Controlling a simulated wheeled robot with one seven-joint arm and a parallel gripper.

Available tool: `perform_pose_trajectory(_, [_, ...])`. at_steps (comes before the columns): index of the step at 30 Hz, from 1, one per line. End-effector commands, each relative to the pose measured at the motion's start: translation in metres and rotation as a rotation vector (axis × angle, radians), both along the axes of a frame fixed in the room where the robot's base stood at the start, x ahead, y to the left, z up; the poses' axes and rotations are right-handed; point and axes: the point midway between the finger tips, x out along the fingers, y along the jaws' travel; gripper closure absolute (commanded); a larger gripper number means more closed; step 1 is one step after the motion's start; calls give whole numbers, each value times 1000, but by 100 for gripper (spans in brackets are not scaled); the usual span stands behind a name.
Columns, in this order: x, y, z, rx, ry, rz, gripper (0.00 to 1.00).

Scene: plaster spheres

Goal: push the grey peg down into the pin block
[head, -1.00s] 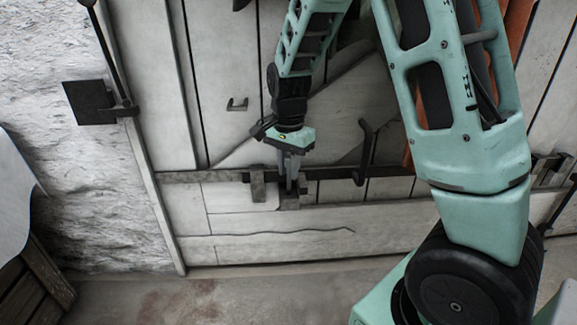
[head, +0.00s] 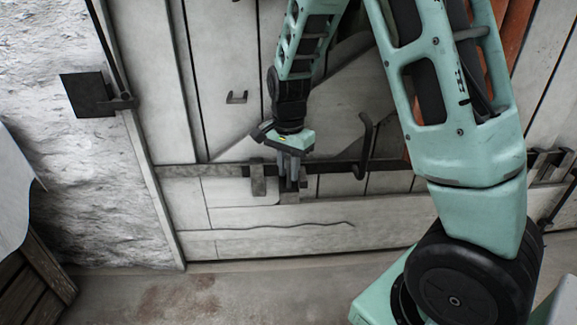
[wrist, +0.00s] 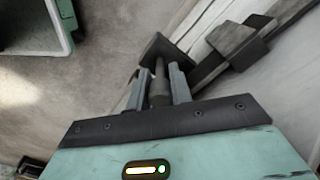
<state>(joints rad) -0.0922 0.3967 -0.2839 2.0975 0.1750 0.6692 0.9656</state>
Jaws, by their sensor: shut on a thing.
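My gripper (head: 289,182) points down at the dark metal bar on the pale plank door. In the wrist view, my gripper (wrist: 157,82) has its two grey fingers shut on the sides of the dark grey peg (wrist: 158,88). The peg's far end meets the dark square pin block (wrist: 163,56); how deep it sits there cannot be told. In the head view, the pin block (head: 289,198) shows just below the fingertips, and the fingers hide most of the peg.
A metal bracket (head: 257,179) clasps the bar just left of the block; it also shows in the wrist view (wrist: 238,42). A dark hook-shaped handle (head: 364,147) stands out to the right. A small handle (head: 237,97) is higher up. Bare floor (head: 200,292) lies below.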

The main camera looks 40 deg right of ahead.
Motion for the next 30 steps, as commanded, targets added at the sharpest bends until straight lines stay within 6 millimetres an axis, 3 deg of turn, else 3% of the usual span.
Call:
perform_pose_trajectory(23, [0, 0, -19, 0, 0, 0, 100])
perform_pose_trajectory(24, [0, 0, -18, -1, -1, 0, 70])
perform_pose_trajectory(26, [0, 0, -18, -1, -1, 0, 54])
perform_pose_trajectory(30, [-1, -1, -18, -1, 3, -1, 53])
